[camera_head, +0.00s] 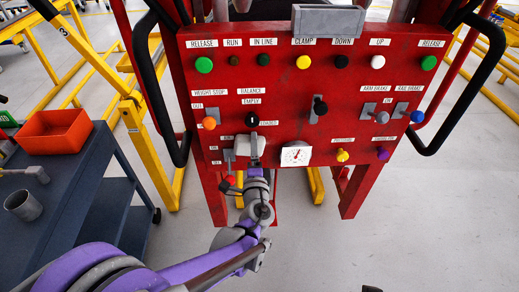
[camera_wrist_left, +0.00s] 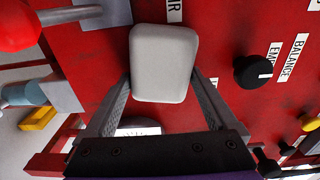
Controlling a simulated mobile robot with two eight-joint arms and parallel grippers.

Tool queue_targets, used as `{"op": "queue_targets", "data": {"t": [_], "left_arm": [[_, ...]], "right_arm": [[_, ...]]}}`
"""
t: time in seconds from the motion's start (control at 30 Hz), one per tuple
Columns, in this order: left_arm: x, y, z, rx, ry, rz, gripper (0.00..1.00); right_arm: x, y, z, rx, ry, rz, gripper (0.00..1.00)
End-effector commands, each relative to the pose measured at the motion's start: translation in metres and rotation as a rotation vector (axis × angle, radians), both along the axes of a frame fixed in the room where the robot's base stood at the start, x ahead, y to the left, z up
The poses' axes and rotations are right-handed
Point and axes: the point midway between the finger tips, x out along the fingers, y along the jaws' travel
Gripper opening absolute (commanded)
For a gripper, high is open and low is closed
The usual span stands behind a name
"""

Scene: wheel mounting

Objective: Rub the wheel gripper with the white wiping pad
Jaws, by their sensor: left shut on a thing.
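The white wiping pad (camera_head: 250,146) is a rounded block in front of the red control panel (camera_head: 330,120) of the wheel gripper. In the left wrist view the pad (camera_wrist_left: 164,62) sits between the two grey fingers, with red panel behind it. My left gripper (camera_head: 256,157) is shut on the pad, at the panel's lower left; it also shows in the left wrist view (camera_wrist_left: 163,82). I cannot tell whether the pad touches the panel. My right gripper is not clearly seen.
Coloured buttons, knobs and levers stick out of the panel, including a red knob (camera_wrist_left: 17,25) and a black knob (camera_wrist_left: 253,72) near the pad. A black handle (camera_head: 148,90) curves at the left. A dark cart (camera_head: 83,180) carries an orange bin (camera_head: 54,131) and a grey cup (camera_head: 23,206).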

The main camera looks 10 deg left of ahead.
Motion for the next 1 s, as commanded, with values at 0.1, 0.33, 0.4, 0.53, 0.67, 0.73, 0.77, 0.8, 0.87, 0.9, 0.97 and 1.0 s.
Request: {"op": "queue_targets", "data": {"t": [0.1,0.33,0.4,0.53,0.67,0.73,0.77,0.8,0.87,0.9,0.97,1.0], "left_arm": [[0.0,0.0,0.0,0.0,0.0,0.001,0.02],[-0.007,-0.002,0.0,0.0,0.0,0.001,0.02],[-0.013,-0.004,0.0,-0.001,0.0,0.001,0.02],[-0.025,-0.008,0.0,-0.002,-0.001,-0.001,0.02],[-0.038,-0.011,0.0,0.0,-0.001,0.0,0.02],[-0.045,-0.014,0.0,-0.001,0.0,-0.001,0.02],[-0.047,-0.014,0.0,-0.001,0.0,-0.001,0.02],[-0.051,-0.015,0.0,-0.002,-0.001,0.0,0.02],[-0.055,-0.016,0.0,-0.001,0.0,0.001,0.02],[-0.057,-0.017,0.0,-0.001,0.0,0.001,0.02],[-0.058,-0.017,0.0,-0.001,0.0,0.001,0.02],[-0.058,-0.017,0.0,0.0,0.0,0.001,0.02]], "right_arm": [[0.0,0.0,0.0,0.0,0.0,0.0,0.0],[0.0,0.0,0.0,0.0,0.0,0.0,0.0],[0.0,0.0,0.001,0.0,0.0,0.0,0.0],[0.0,0.0,0.001,0.0,0.0,0.0,0.0],[0.0,0.0,0.002,0.0,-0.001,0.0,0.0],[0.0,0.0,0.002,0.0,-0.001,0.0,0.0],[0.0,0.0,0.002,0.0,-0.001,0.0,0.0],[0.0,0.0,0.002,0.0,-0.001,0.0,0.0],[0.0,0.0,0.003,0.0,-0.001,0.0,0.0],[0.0,0.0,0.003,0.0,-0.001,0.0,0.0],[0.0,0.0,0.003,0.0,-0.001,0.0,0.0],[0.0,0.0,0.003,0.0,-0.001,0.0,0.0]]}}
